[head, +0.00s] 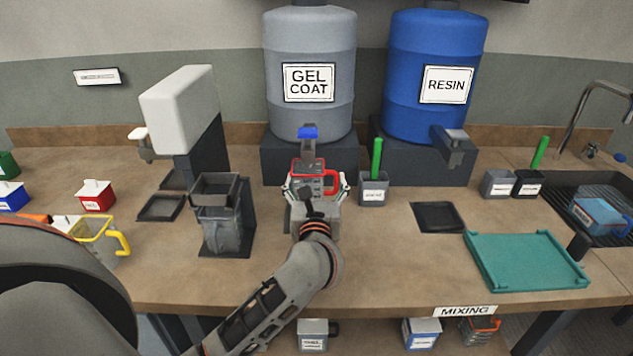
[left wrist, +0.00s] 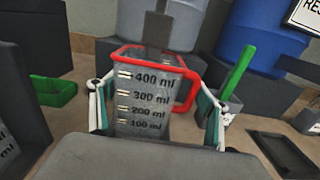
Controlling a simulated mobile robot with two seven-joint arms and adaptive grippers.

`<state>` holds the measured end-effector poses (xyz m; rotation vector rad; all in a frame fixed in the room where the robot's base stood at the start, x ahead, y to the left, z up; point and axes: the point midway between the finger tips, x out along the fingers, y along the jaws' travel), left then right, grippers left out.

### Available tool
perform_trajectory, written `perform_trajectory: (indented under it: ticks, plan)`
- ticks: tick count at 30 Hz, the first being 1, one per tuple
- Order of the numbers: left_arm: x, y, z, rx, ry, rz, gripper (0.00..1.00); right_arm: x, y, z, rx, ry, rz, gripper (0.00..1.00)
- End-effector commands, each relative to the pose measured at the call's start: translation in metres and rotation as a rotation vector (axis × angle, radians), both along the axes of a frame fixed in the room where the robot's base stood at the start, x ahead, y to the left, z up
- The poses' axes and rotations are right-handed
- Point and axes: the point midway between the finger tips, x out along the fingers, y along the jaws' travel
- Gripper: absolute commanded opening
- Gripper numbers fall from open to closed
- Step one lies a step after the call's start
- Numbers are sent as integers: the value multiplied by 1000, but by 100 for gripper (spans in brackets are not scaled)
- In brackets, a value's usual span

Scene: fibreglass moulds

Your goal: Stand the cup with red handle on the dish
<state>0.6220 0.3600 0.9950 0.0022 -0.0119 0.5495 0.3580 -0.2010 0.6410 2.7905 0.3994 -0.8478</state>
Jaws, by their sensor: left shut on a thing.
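The cup with the red handle (head: 312,168) is a clear measuring cup with a red rim. It is upright below the blue-topped gel coat tap, its handle to the right. My left gripper (head: 316,186) is shut on it, one finger at each side; the left wrist view shows the cup (left wrist: 150,95) and its millilitre marks up close. Its base is hidden by the gripper, so I cannot tell whether it touches anything. A flat black square dish (head: 438,217) lies empty on the bench to the right, below the resin tap. My right gripper is out of view.
A grey pot with a green stick (head: 373,190) stands close right of the cup. A teal tray (head: 525,262) lies at the right front. The bench before the black dish is clear.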

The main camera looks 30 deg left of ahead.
Motion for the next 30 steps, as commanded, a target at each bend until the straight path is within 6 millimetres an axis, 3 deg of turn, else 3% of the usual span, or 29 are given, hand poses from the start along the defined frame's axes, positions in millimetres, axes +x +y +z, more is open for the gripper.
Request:
perform_trajectory:
  ticks: [13, 30]
  plan:
    - [0, 0, -35, -4, 9, 0, 50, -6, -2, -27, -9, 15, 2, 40]
    - [0, 0, -40, -5, 10, 0, 50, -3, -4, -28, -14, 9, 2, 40]
